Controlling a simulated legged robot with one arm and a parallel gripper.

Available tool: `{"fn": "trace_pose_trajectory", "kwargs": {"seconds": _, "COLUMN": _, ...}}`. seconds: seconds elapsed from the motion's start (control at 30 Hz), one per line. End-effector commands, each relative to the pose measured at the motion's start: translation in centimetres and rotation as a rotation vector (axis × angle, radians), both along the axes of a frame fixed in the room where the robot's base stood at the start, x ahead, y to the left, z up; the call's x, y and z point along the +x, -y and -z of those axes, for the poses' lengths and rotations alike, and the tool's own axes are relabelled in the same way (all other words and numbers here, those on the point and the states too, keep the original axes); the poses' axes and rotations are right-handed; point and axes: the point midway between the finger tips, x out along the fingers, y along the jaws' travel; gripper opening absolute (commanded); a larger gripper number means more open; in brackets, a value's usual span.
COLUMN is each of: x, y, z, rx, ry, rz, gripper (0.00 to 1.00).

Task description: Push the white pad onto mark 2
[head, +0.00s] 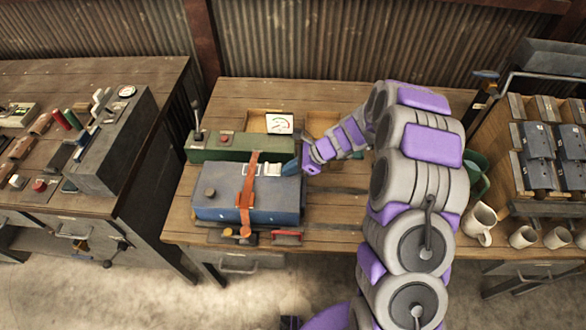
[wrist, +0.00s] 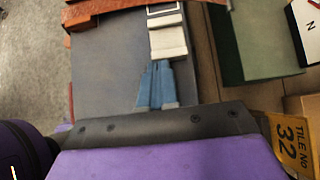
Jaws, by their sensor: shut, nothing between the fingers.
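The white pad (head: 273,169) is on the top face of the blue box (head: 222,193), near its back right edge. It also shows in the wrist view (wrist: 168,40), at the near end of a short white strip. A white outlined frame (wrist: 164,10) lies just beyond it. I cannot read any mark number there. My gripper (head: 290,167) is at the right side of the pad, with its blue fingers shut and empty. In the wrist view the fingertips (wrist: 158,66) are at the pad's near edge, touching or very close.
An orange strap (head: 247,190) crosses the blue box left of the pad. A green box (head: 222,147) with a lever stands behind. Mugs (head: 480,222) stand to the right. A yellow tag (wrist: 292,140) shows in the wrist view.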

Motion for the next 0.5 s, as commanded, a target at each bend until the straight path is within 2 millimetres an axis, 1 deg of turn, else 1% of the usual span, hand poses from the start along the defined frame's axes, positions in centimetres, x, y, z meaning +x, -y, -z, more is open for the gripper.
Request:
{"fn": "trace_pose_trajectory", "kwargs": {"seconds": 0.13, "x": 0.0, "y": 0.0, "z": 0.0, "rx": 0.0, "ry": 0.0, "rz": 0.0, "gripper": 0.0}}
{"fn": "trace_pose_trajectory", "kwargs": {"seconds": 0.23, "x": 0.0, "y": -0.7, "z": -0.2, "rx": 0.001, "ry": 0.0, "rz": -0.001, "gripper": 0.0}}
{"fn": "trace_pose_trajectory", "kwargs": {"seconds": 0.37, "x": 0.1, "y": -2.7, "z": -0.4, "rx": 0.001, "ry": 0.0, "rz": -0.001, "gripper": 0.0}}
{"fn": "trace_pose_trajectory", "kwargs": {"seconds": 0.5, "x": 0.1, "y": -5.1, "z": -0.2, "rx": 0.0, "ry": -0.001, "rz": -0.002, "gripper": 0.0}}
